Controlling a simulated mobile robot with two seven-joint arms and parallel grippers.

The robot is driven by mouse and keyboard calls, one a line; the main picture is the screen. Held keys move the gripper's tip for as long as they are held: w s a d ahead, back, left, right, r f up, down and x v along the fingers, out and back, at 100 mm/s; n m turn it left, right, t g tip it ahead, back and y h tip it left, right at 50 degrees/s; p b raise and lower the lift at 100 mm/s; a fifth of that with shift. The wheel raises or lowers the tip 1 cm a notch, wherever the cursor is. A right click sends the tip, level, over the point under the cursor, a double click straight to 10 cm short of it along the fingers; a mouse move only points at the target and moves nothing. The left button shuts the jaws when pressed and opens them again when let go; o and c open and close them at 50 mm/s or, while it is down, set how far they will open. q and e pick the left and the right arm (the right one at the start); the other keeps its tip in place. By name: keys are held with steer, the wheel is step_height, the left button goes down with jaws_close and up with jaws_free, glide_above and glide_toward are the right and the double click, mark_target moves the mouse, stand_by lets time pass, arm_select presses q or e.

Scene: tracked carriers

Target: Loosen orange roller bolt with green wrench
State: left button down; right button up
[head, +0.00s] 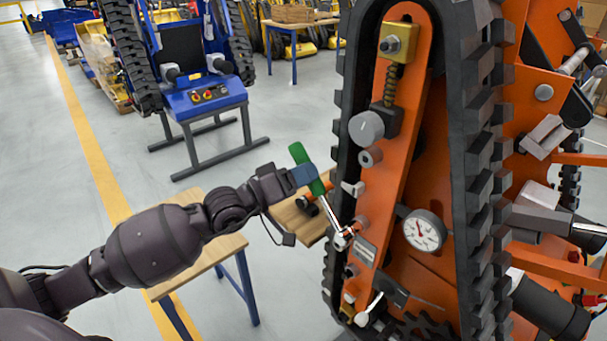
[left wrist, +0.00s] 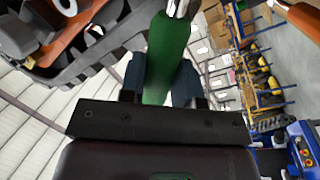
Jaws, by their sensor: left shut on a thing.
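The green wrench (head: 308,168) has a green handle and a bright metal shaft. My left gripper (head: 304,174) is shut on the handle. In the left wrist view the handle (left wrist: 165,55) lies between the two blue-grey fingers. The wrench slants down to the right, and its metal head (head: 343,238) is at the side of the orange track frame (head: 402,110), by a roller bolt near the dial gauge. I cannot tell whether the head sits on the bolt or only in front of it. My right gripper does not show.
The black rubber track (head: 472,120) runs around the orange frame. A round dial gauge (head: 424,230) sits right of the wrench head. A wooden table (head: 205,250) stands below my left arm. A blue machine on a stand (head: 205,95) is behind, with open floor between.

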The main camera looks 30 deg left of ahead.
arm_select(q)
steer(key=shift+w+a+f+n+b, duration=0.2)
steer(key=shift+a+f+n+b, duration=0.3)
steer(key=shift+n+b, duration=0.1)
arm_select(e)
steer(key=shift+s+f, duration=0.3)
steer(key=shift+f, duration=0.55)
arm_select(q)
steer(key=shift+w+a+f+n+t+b, duration=0.15)
steer(key=shift+a+f+n+t+b, duration=0.3)
steer(key=shift+f+n, duration=0.2)
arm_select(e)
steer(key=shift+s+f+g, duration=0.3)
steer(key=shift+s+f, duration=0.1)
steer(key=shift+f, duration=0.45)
arm_select(q)
steer(key=shift+d+r, duration=0.1)
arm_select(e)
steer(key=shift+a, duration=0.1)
